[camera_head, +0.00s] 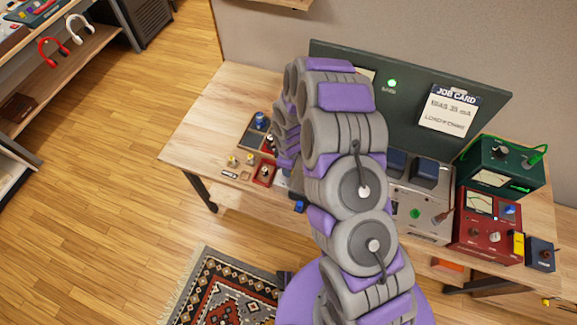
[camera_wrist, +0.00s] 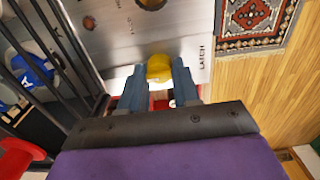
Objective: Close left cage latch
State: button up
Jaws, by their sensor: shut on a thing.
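In the wrist view my gripper (camera_wrist: 159,92) is shut on a yellow latch knob (camera_wrist: 159,68), with one dark finger on each side of it. The knob sits at the edge of a metal panel (camera_wrist: 110,40) that carries the printed word LATCH to the right of the knob. Dark cage bars (camera_wrist: 68,45) run along the left of the panel. In the head view my arm covers the middle of the workbench, and the gripper and the latch are hidden behind it.
The wooden workbench (camera_head: 205,120) holds a red meter box (camera_head: 487,228), a green box (camera_head: 500,165) and small parts at its left. A dark board with a job card (camera_head: 448,108) stands behind. A patterned rug (camera_head: 228,290) lies on the floor. Open floor is at the left.

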dwell(0.4)
jog(key=o, duration=1)
jog(key=shift+r, duration=0.1)
notch_tip(320, 180, up, 17)
jog(key=shift+w+r+p, duration=0.1)
jog(key=shift+p, duration=0.35)
